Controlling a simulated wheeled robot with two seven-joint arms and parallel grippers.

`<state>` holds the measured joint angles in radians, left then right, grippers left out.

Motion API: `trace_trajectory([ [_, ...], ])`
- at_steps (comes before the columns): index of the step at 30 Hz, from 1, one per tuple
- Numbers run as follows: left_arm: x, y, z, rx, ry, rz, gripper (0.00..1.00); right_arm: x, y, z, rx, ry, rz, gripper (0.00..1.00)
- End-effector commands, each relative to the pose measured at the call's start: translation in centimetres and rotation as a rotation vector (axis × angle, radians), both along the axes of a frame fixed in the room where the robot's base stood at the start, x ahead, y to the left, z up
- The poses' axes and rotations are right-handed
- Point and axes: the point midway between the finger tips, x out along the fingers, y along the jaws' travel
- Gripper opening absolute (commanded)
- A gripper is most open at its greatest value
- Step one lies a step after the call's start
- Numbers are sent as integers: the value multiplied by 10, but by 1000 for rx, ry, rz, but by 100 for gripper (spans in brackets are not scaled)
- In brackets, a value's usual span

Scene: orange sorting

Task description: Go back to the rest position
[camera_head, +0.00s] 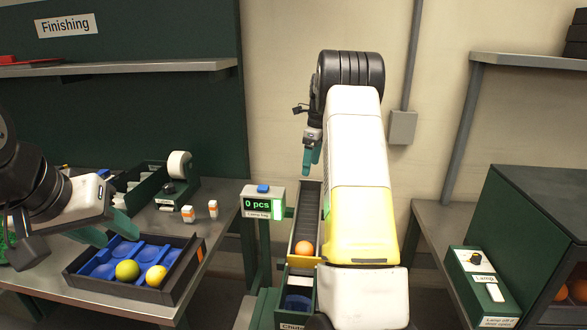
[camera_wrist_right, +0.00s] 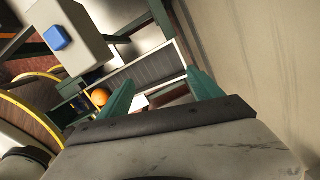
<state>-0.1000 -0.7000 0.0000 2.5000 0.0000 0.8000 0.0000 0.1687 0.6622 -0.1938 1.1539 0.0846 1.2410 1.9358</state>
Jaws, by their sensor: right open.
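My right gripper (camera_head: 312,160) hangs in the air above the upper end of the chute (camera_head: 291,235), fingers pointing down. In the right wrist view its two teal fingers (camera_wrist_right: 160,92) are apart with nothing between them. An orange (camera_head: 304,248) rests at the chute's lower end; it also shows in the right wrist view (camera_wrist_right: 100,96). My left gripper (camera_head: 106,230) is over the back left of a dark tray (camera_head: 150,291) with blue cups, its teal fingers apart and empty. A yellow-green fruit (camera_head: 127,270) and a yellow-orange fruit (camera_head: 156,276) sit in the tray's front cups.
A counter box (camera_head: 263,203) reading "0 pcs" stands left of the chute. A green bin with a blue inside (camera_head: 297,302) is below the chute. A lamp switch box (camera_head: 482,285) and a dark green cabinet (camera_head: 530,225) stand right. A shelf (camera_head: 120,68) crosses the upper left.

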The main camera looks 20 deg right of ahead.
Motion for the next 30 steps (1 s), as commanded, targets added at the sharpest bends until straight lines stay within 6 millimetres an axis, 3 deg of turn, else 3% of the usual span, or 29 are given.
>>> trace_trajectory([
  [18, 0, 0, 0, 0, 0, 0, 38, -2, 2, 11, 0, -8, 18, 75],
  [23, 0, 0, 0, 0, 0, 0, 38, -23, 20, 44, -9, -68, 186, 75],
  [30, 0, 0, 0, 0, 0, 0, 38, -94, 71, 111, -71, -229, 676, 75],
])
